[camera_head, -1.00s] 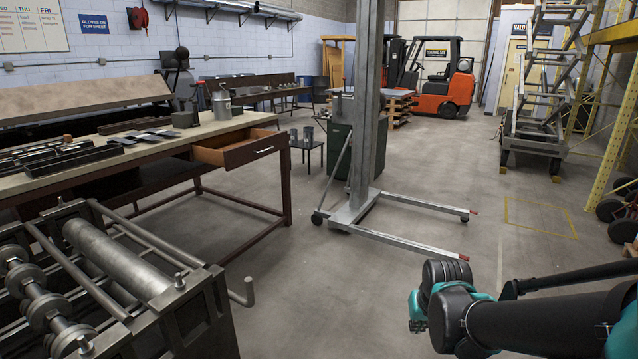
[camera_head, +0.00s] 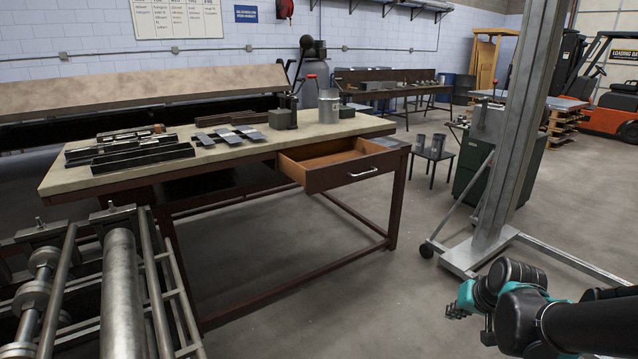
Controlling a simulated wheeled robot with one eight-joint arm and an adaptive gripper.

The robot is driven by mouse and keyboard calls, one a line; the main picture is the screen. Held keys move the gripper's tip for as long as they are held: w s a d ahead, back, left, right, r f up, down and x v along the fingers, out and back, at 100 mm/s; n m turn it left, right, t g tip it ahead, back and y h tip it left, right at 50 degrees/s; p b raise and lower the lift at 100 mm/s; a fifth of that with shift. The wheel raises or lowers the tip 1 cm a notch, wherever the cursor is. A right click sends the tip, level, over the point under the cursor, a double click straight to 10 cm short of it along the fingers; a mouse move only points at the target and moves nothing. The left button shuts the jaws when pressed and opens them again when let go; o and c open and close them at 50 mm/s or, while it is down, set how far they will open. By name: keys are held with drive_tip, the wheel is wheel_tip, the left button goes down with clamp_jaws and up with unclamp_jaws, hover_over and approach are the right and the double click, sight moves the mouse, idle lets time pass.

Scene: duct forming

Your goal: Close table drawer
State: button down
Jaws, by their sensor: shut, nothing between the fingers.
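The table drawer (camera_head: 352,174) is wooden inside with a dark brown front and a pale handle (camera_head: 364,173). It is pulled out from under the right part of the workbench (camera_head: 300,142), and its inside looks empty. My gripper (camera_head: 456,312) shows small and dark at the end of my black and teal arm, at the lower right. It is shut and empty, well apart from the drawer, to the right and nearer to me. Part of it is hidden by my arm.
A roller machine (camera_head: 122,290) stands at the lower left, before the workbench. A grey metal lift (camera_head: 508,130) stands on the right, its legs on the floor. A small table (camera_head: 433,157) with cans is behind the drawer. Floor (camera_head: 350,290) is clear between the bench and my arm.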

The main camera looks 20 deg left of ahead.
drive_tip(key=w+a+r+m+t+y, duration=0.1)
drive_tip(key=w+a+r+y, duration=0.3)
drive_tip(key=a, duration=0.4)
drive_tip(key=w+a+r+t+y, duration=0.1)
drive_tip(key=w+a+r+y, duration=0.2)
drive_tip(key=w+a+r, duration=0.35)
drive_tip(key=m+t+y, duration=0.4)
drive_tip(key=m, duration=0.2)
approach(327, 178)
drive_tip(key=shift+m, duration=0.3)
drive_tip(key=x, duration=0.7)
drive_tip(key=shift+d, duration=0.1)
drive_tip(key=x, duration=2.4)
drive_tip(key=shift+a+r, duration=0.3)
drive_tip(key=shift+r, duration=0.1)
